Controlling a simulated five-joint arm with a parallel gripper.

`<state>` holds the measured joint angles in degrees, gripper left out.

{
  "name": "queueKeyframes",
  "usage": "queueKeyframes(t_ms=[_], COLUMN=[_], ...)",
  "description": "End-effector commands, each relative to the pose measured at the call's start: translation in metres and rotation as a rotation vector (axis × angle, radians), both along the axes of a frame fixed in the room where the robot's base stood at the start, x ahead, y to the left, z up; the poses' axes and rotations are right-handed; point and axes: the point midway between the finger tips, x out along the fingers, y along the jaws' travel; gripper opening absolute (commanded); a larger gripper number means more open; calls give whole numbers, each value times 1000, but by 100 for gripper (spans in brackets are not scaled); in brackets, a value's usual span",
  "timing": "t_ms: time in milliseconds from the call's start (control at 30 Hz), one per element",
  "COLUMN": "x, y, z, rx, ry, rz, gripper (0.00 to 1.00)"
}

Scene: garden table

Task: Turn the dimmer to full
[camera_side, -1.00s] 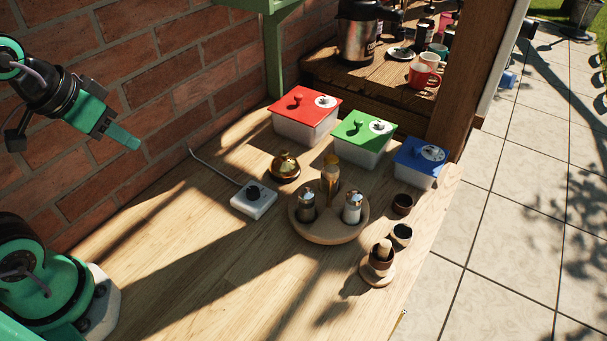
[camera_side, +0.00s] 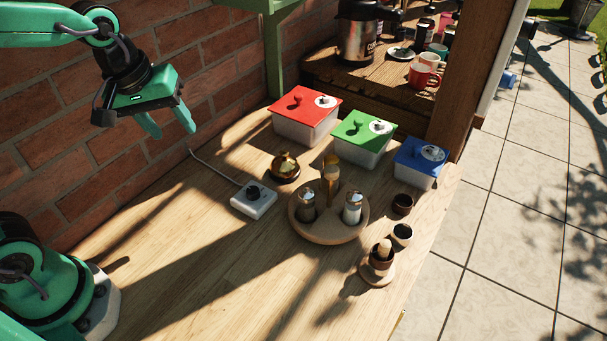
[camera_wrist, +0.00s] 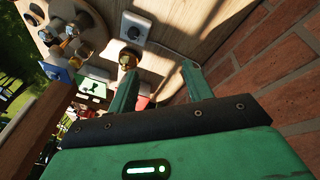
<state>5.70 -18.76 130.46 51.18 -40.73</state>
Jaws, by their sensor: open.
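The dimmer (camera_side: 254,199) is a white box with a black round knob (camera_side: 253,191) on top and a cable at its back. It lies on the wooden table in the side view. In the wrist view the dimmer (camera_wrist: 135,27) is near the top, beyond the fingertips. My gripper (camera_side: 172,133) is open and empty, above the table's back left part by the brick wall, up and left of the dimmer. Its fingers (camera_wrist: 156,78) also show in the wrist view. The knob's exact setting is too small to read.
A brass pot (camera_side: 284,167) stands just behind the dimmer. A round wooden tray (camera_side: 325,236) with shakers and a bottle is to its right. Boxes with red (camera_side: 306,101), green (camera_side: 364,131) and blue (camera_side: 421,153) lids stand behind. The table's front left (camera_side: 190,270) is clear.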

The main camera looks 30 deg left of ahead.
Motion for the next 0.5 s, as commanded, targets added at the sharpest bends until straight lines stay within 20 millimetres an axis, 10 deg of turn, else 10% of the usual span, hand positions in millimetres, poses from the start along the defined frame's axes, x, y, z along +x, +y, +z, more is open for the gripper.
queueKeyframes(t_ms=[500], x=[70], y=[-43], z=[-62], rx=[-108], ry=[194], rz=[554], gripper=[50])
